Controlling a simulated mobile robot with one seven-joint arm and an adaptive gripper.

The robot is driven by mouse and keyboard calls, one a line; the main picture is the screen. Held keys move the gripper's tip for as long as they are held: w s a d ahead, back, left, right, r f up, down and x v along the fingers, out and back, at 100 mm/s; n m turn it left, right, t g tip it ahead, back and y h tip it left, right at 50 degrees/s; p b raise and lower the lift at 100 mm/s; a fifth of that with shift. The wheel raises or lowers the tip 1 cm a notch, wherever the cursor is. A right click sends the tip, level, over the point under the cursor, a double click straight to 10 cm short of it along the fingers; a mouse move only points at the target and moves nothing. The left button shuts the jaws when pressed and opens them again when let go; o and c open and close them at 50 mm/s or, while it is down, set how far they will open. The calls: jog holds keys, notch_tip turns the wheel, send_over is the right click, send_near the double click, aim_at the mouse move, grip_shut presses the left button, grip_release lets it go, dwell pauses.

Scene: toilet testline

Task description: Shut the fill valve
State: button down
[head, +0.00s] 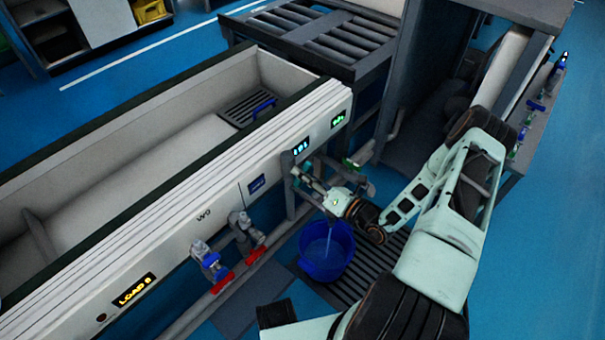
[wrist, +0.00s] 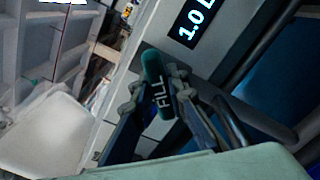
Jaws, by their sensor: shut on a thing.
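The fill valve's teal handle, marked FILL (wrist: 153,70), shows in the wrist view between my gripper's fingers (wrist: 155,95). My gripper is shut on this handle, one finger on each side. In the head view my gripper (head: 300,174) is at the front of the long white tank, just under its small cyan display. There the handle is too small and too covered to make out. The valve body behind the handle is mostly hidden. How far the handle is turned cannot be told.
A blue bucket (head: 327,258) stands on a floor grate below my gripper, with a pale streak above it. A display reading 1.0 L (wrist: 196,25) is beside the handle. A grey bench stands right.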

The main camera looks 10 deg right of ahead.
jog(key=shift+m, duration=0.3)
jog(key=m+p, duration=0.1)
jog(key=m, duration=0.2)
jog(key=shift+m, duration=0.3)
jog(key=shift+m+p, duration=0.5)
jog(key=shift+m, duration=1.4)
jog(key=c, duration=1.9)
grip_release()
jog(key=v, duration=1.2)
